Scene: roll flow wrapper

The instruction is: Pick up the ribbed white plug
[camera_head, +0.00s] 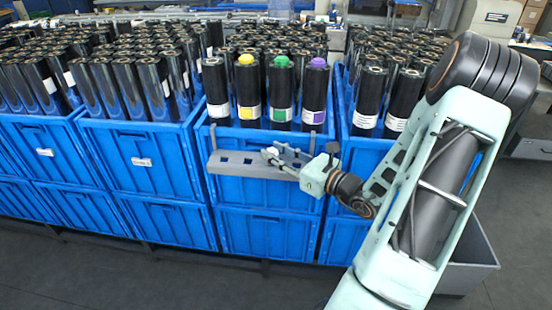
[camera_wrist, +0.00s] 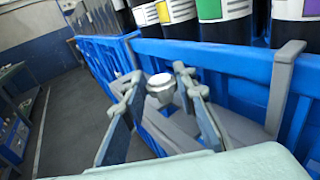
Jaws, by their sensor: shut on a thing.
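The ribbed white plug (camera_wrist: 161,83) sits between the two fingertips of my gripper (camera_wrist: 158,90) in the wrist view. Its round pale top faces the camera, and its lower part narrows below the fingers. My gripper is shut on it. In the head view, my gripper (camera_head: 282,153) is over the right part of a grey holder with holes (camera_head: 236,166), on the front of a blue crate. The plug is too small to make out clearly there. I cannot tell whether the plug is clear of the holder.
Behind the holder, black rolls stand in the blue crate (camera_head: 262,190). Three have coloured tops: yellow (camera_head: 246,59), green (camera_head: 281,61) and purple (camera_head: 318,62). More roll-filled crates stand on both sides. The floor (camera_head: 120,275) in front is clear.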

